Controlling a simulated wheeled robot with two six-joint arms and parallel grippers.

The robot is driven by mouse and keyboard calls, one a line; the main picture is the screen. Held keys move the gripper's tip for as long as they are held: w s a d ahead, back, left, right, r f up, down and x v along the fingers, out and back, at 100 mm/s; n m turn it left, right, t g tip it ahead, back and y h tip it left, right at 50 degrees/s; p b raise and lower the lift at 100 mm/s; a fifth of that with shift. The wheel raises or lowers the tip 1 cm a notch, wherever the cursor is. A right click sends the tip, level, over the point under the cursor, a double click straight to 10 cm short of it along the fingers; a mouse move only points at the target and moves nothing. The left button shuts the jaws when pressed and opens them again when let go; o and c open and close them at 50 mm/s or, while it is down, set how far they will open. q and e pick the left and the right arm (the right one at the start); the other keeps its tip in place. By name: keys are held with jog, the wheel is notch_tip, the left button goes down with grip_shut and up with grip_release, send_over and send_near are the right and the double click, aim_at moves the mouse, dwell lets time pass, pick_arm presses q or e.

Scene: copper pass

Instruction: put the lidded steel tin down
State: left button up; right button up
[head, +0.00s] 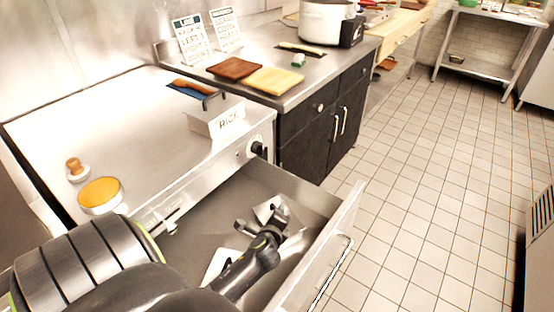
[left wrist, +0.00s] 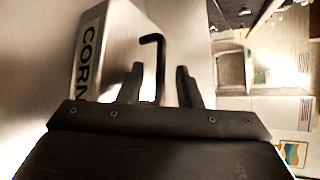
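A steel tin (left wrist: 115,45) labelled CORN shows in the left wrist view, with a black hooked handle (left wrist: 157,62). My left gripper (left wrist: 160,85) has its two fingers apart, one on each side of the handle, with a gap visible. In the head view my left gripper (head: 262,222) is low inside the open drawer, and pale surfaces (head: 266,208) show beside it, mostly hidden by the arm. A second steel tin (head: 216,118), labelled RICE with a dark handle, stands on the steel counter. My right gripper is not in view.
The drawer front (head: 335,240) juts out over the tiled floor. A mustard-coloured round tub (head: 100,193) and a wooden-knobbed item (head: 76,170) sit on the counter at left. Brown (head: 236,68) and yellow (head: 272,80) boards lie on the farther counter. The counter's middle is clear.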

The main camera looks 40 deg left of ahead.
pick_arm(q)
jog(key=shift+r, duration=0.1)
jog(key=shift+s+d+r+p, duration=0.15)
jog(key=shift+s+p, duration=0.05)
jog(key=shift+p, duration=0.1)
jog(key=p+v, duration=0.5)
jog(key=v, duration=0.6)
jog(key=shift+s, duration=0.2)
jog(key=shift+d+r, duration=0.15)
